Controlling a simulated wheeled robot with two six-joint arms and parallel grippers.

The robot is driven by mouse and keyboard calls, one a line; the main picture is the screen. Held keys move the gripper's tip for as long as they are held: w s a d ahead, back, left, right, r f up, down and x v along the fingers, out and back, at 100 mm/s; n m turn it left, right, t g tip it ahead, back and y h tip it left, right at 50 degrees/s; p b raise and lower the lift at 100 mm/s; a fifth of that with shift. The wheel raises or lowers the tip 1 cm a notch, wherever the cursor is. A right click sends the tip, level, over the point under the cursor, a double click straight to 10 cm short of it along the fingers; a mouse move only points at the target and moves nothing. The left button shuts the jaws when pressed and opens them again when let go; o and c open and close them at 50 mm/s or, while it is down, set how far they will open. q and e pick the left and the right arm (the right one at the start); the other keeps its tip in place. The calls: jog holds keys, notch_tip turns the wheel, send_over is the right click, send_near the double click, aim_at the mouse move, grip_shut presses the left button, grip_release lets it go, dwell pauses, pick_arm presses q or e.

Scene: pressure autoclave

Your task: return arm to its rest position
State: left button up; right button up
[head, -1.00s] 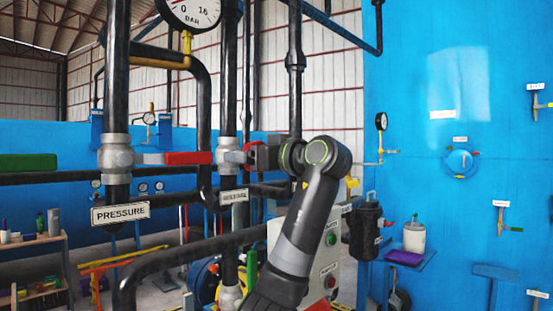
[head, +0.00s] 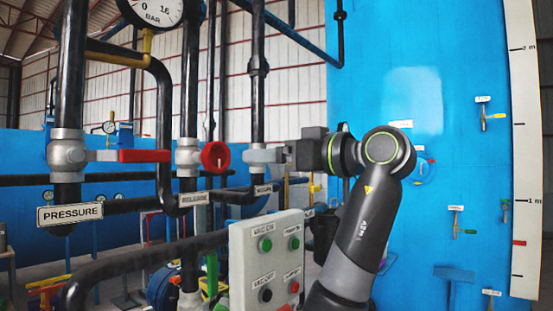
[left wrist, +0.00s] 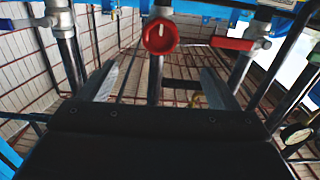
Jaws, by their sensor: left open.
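My left arm (head: 365,225) rises from the bottom of the head view, bends at an elbow and points left. My right gripper is not in view.
A pressure valve with a red lever (head: 145,156) and a sign (head: 70,213) stands at left, below a gauge (head: 153,8). A button box (head: 268,258) stands below the gripper. A large blue tank (head: 440,150) is at right. Black pipes crowd the left.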

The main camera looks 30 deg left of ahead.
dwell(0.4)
pick_arm(q)
jog(key=w+a+f+m+t+h+p, duration=0.1)
jog(key=w+a+f+m+t, duration=0.15)
jog(key=w+f+m, duration=0.7)
jog(key=w+a+f+m+t+h+p, duration=0.15)
jog(key=w+f+m+t, duration=0.25)
jog(key=w+f, duration=1.05)
jog(key=s+f+m+h, duration=0.3)
jog(key=f, duration=1.6)
jog(key=s+f+m+h, duration=0.2)
jog(key=f+m+h, duration=0.15)
jog(key=f, duration=1.55)
jog(key=s+f+g+h+p, duration=0.1)
jog(key=s+f+g+h, duration=0.15)
jog(key=s+f, duration=1.2)
jog(key=s+f+g+h+p, duration=0.1)
jog(key=s+f+h, duration=0.2)
jog(key=s+f, duration=1.15)
jog(key=s+d+f+n+g, duration=0.1)
jog(key=s+f, duration=0.3)
jog(key=s, duration=0.7)
jog(key=s+d+f+n+g+h, duration=0.1)
jog(key=s+f, duration=0.4)
jog(key=s, duration=0.7)
jog(key=s+d+f+n+g+h+p, duration=0.1)
jog(key=s+f, duration=0.3)
jog(key=s, duration=0.8)
jog(key=shift+d+f, duration=0.15)
jog(key=shift+f, duration=0.2)
